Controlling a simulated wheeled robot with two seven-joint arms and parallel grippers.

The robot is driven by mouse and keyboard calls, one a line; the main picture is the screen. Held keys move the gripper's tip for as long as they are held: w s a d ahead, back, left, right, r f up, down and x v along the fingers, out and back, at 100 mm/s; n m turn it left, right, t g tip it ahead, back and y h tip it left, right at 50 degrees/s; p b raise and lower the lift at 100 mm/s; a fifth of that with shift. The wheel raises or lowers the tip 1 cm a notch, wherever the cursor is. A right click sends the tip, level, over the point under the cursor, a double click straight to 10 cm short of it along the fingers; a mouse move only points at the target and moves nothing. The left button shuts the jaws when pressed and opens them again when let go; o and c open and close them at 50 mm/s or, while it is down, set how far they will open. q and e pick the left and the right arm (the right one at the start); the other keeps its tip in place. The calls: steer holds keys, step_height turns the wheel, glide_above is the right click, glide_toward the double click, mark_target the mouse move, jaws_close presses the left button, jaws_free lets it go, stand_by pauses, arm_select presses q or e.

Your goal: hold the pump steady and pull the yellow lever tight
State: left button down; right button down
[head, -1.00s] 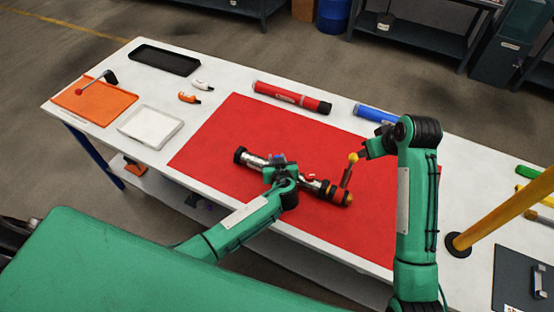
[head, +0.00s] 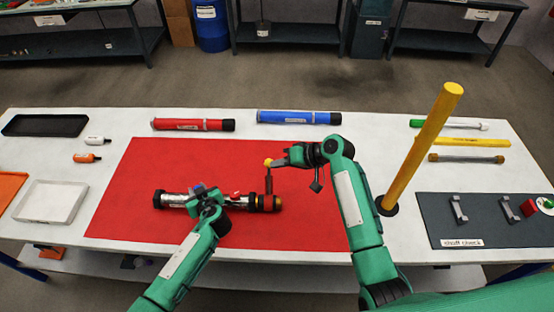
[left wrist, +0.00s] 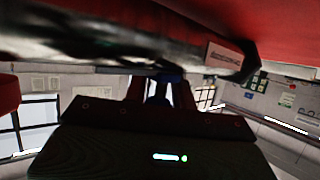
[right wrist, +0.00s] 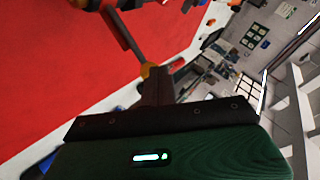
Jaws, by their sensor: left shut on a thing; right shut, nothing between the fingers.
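The pump (head: 178,200), a silver and black cylinder with an orange-and-black right end, lies on the red mat. Its lever (head: 268,184) has a dark shaft standing up from that end, topped by a yellow-orange knob (head: 268,162). My left gripper (head: 205,192) is shut on the pump's middle, partly hiding it. In the left wrist view the pump body (left wrist: 180,40) spans the top, blurred. My right gripper (head: 282,161) is shut and empty, just right of the knob. In the right wrist view its fingertips (right wrist: 152,78) are at the knob; contact is unclear.
A red tube (head: 190,125) and a blue tube (head: 295,118) lie behind the mat (head: 130,225). A yellow post (head: 420,150) stands right of my right arm. A grey board (head: 480,215) lies at the right, trays at the left.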

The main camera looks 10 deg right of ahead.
steer(key=w+d+f+m+t+y, duration=0.1)
steer(key=d+f+m+t, duration=0.1)
steer(key=d+m+t, duration=0.1)
steer(key=w+d+f+m+t+y, duration=0.1)
steer(key=d+f+m+t+y, duration=0.1)
steer(key=d+m, duration=0.4)
steer(key=m+t, duration=0.1)
steer(key=m, duration=0.1)
steer(key=shift+w+m, duration=0.3)
steer(key=shift+d+r, duration=0.1)
steer(key=w+a, duration=0.2)
steer(key=a, duration=0.7)
steer(key=shift+w, duration=0.2)
steer(key=shift+a, duration=0.1)
